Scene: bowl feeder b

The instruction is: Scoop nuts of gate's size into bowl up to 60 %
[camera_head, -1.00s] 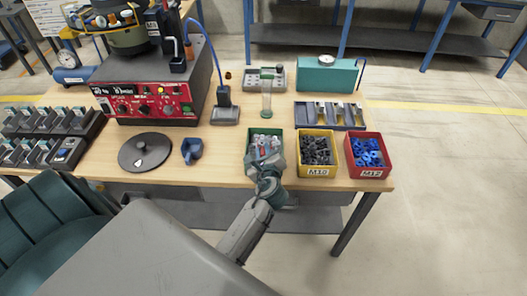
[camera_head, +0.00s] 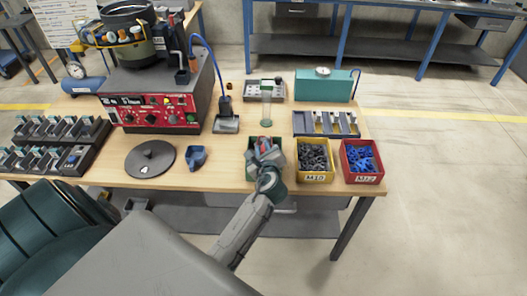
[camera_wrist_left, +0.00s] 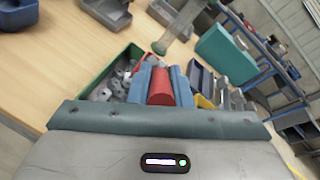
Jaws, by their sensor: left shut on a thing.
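My left gripper (camera_head: 265,157) is over the green bin (camera_head: 250,145), shut on a red handle-like piece (camera_wrist_left: 160,87) that shows between its bluish fingers in the left wrist view. What the red piece ends in is hidden. Grey nuts (camera_wrist_left: 122,73) lie in the green bin. The yellow M10 bin (camera_head: 315,176) holds dark nuts (camera_head: 315,158), and the red M12 bin (camera_head: 363,179) holds blue nuts (camera_head: 361,160). The feeder bowl (camera_head: 128,42) stands on the red-fronted control unit (camera_head: 150,115) at the back left. Its inside level and the gate's size cannot be read. My right gripper is not in view.
A dark round lid (camera_head: 150,165) and a blue cup-like part (camera_head: 196,158) lie left of the green bin. A clear cylinder (camera_head: 266,108) stands behind it. A teal box (camera_head: 325,88) and a dark slotted tray (camera_head: 325,124) are at the back right. Racks (camera_head: 55,140) fill the left.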

